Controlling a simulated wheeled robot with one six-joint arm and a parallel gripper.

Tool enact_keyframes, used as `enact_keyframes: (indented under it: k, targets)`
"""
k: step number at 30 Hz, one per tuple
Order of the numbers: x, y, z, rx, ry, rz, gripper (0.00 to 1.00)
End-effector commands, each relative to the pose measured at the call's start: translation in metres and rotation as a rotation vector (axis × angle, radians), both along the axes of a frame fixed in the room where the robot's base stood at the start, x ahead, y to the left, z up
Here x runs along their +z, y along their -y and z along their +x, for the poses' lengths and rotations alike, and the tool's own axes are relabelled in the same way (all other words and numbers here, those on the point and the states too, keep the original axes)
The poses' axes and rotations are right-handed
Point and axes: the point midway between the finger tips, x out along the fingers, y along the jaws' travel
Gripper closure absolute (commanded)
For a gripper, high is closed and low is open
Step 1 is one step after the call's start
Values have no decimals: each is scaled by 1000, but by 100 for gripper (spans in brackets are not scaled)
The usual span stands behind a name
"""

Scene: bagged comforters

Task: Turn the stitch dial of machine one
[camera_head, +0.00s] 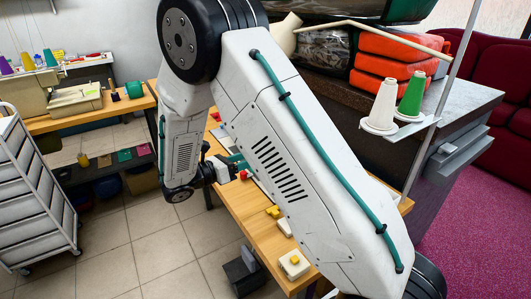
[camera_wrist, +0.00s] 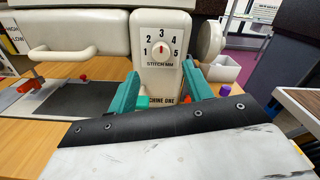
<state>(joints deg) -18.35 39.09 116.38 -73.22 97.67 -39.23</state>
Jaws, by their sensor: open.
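The stitch dial (camera_wrist: 162,49) is a round pale knob with a red pointer line, on a cream panel numbered 1 to 5. The pointer is upright, toward the 3. The label below reads "STITCH MM", and a partly hidden "MACHINE ONE" label is under it. The cream sewing machine (camera_wrist: 75,33) extends left of the panel. My gripper (camera_wrist: 161,72) is open, its teal fingers on either side of the panel's lower part, below the dial and not closed on it. In the head view my gripper (camera_head: 238,165) is small at the wooden table, and my arm hides the dial there.
A dark plate with a red knob (camera_wrist: 83,77) lies left of the panel. A white box (camera_wrist: 222,68) and a purple spool (camera_wrist: 226,90) are on the right. In the head view, thread cones (camera_head: 382,105) and orange bundles (camera_head: 395,60) stand right of my arm.

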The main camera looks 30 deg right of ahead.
Motion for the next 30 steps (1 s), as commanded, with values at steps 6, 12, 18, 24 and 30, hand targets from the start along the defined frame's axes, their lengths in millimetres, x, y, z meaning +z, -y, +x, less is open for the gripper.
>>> enact_keyframes:
  k: [6,12,18,24,30]
  targets:
    - [1,35,-1,-4,0,1,50]
    - [0,62,-1,-4,1,2,50]
    - [0,72,-1,-4,1,2,50]
    - [0,72,-1,-3,2,2,50]
    - [0,71,-1,-3,2,2,95]
